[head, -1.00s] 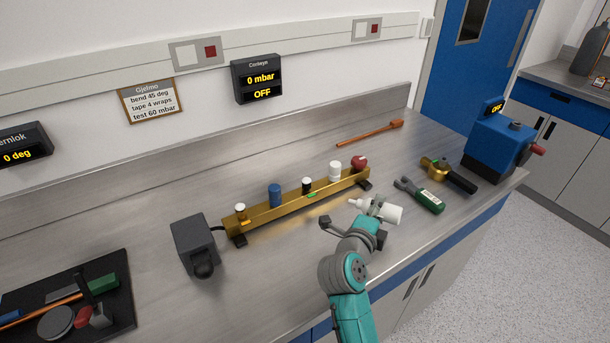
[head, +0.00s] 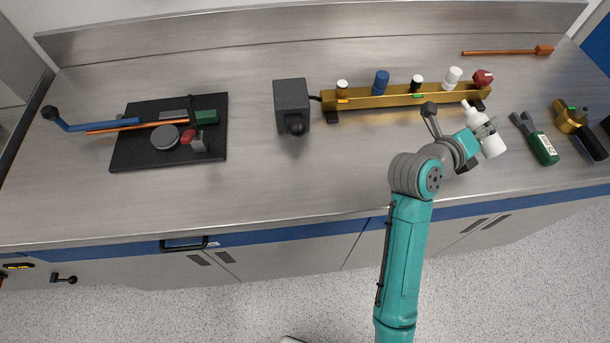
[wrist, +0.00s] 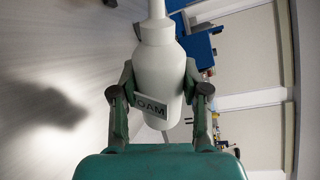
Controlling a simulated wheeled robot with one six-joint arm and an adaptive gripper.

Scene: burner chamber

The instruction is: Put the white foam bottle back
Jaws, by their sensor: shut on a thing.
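The white foam bottle (head: 493,146) is in my gripper (head: 484,132), at the right part of the bench in the head view, in front of the brass manifold's right end. My gripper is shut on it. In the wrist view the bottle (wrist: 158,75) stands between the two fingers (wrist: 160,95), with its nozzle toward the top of the picture and a label reading "OAM" in part. In the head view the nozzle points up and left. A soft shadow lies on the bench in the wrist view, so the bottle seems held above the surface.
The brass manifold (head: 368,100) with several caps stands behind my gripper. A green-handled tool (head: 541,146) and a brass valve tool (head: 575,122) lie to the right. A grey box (head: 291,104) and a black tray (head: 128,146) with tools are left. The bench front between is clear.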

